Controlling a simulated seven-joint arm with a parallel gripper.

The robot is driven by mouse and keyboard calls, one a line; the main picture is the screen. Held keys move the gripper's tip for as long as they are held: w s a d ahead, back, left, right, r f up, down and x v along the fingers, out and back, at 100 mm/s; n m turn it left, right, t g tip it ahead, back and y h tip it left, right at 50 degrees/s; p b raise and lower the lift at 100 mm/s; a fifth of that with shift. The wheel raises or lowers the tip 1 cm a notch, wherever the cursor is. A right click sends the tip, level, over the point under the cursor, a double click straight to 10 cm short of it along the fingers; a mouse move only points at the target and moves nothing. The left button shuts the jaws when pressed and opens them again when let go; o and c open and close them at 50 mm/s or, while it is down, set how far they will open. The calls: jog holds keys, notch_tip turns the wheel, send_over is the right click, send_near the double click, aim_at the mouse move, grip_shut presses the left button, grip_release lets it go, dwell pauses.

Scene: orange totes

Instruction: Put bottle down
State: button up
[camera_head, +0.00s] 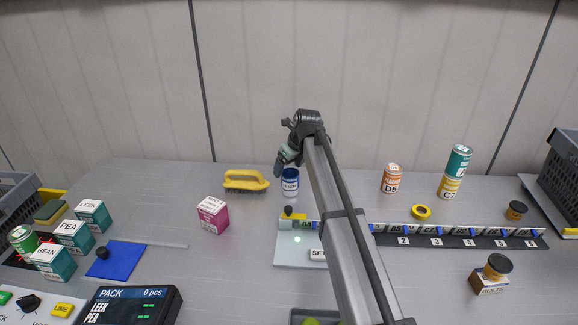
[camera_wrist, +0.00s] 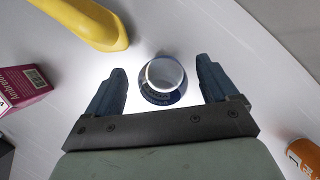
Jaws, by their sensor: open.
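A small dark blue bottle with a pale band (camera_head: 290,183) stands upright on the grey table, near its back edge. In the wrist view the bottle (camera_wrist: 163,82) is seen from above, with a pale round top. My gripper (camera_head: 281,167) is at the bottle, over its upper left in the head view. In the wrist view my gripper (camera_wrist: 162,72) is open, with one finger on each side of the bottle and a visible gap to each.
A yellow brush (camera_head: 245,180) lies to the left, and a magenta box (camera_head: 213,215) stands nearer. An orange can (camera_head: 391,179) and a teal can (camera_head: 459,160) stacked on a yellow can (camera_head: 449,187) stand right. A numbered rail (camera_head: 455,238) runs in front of them.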

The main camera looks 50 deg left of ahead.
jog(key=shift+r, duration=0.1)
jog(key=v, duration=1.2)
